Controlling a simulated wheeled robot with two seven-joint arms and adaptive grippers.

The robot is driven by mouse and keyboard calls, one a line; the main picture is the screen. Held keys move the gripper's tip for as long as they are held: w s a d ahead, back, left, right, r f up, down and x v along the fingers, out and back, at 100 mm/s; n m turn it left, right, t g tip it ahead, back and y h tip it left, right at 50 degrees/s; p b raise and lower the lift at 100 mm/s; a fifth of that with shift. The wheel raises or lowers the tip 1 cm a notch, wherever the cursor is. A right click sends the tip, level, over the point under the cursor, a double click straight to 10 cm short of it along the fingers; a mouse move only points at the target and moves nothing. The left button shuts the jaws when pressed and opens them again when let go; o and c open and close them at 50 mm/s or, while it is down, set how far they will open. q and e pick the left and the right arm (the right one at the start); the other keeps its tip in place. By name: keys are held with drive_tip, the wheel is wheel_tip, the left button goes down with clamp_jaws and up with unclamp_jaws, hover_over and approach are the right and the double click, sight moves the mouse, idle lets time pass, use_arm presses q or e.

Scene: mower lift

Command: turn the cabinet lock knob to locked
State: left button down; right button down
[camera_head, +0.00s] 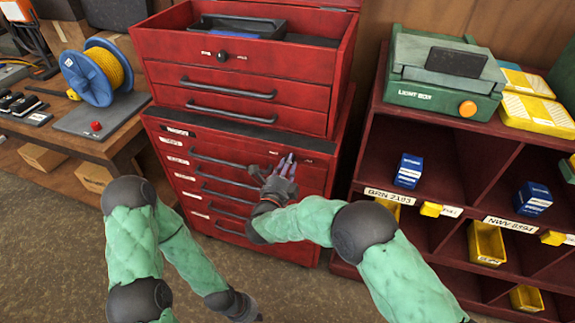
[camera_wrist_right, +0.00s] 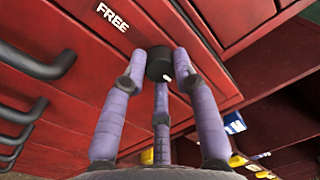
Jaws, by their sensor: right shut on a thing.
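The red tool cabinet (camera_head: 300,172) stands in the middle of the head view. My right gripper (camera_head: 287,163) is at the upper right of its lower section, with the fingers around the black lock knob (camera_wrist_right: 160,63). In the wrist view the fingers are closed on the knob, and a white mark shows on its lower right edge. A white FREE label (camera_wrist_right: 112,16) is on the red front to the upper left of the knob. In the head view the fingers hide the knob. My left gripper (camera_head: 250,310) hangs low in front of the cabinet, apart from it; its fingers are unclear.
Another black knob (camera_head: 222,56) is on the upper chest. Long drawer handles (camera_head: 230,117) stick out of the front. A red shelf unit (camera_head: 375,130) with bins and a green light box (camera_head: 440,95) stands right. A workbench with a blue cable reel (camera_head: 85,75) stands left.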

drive_tip(key=shift+d+m, duration=0.15)
drive_tip(key=shift+m, duration=0.25)
drive_tip(key=c, duration=1)
unclamp_jaws()
drive_tip(key=shift+o, duration=0.2)
drive_tip(key=v, duration=1.2)
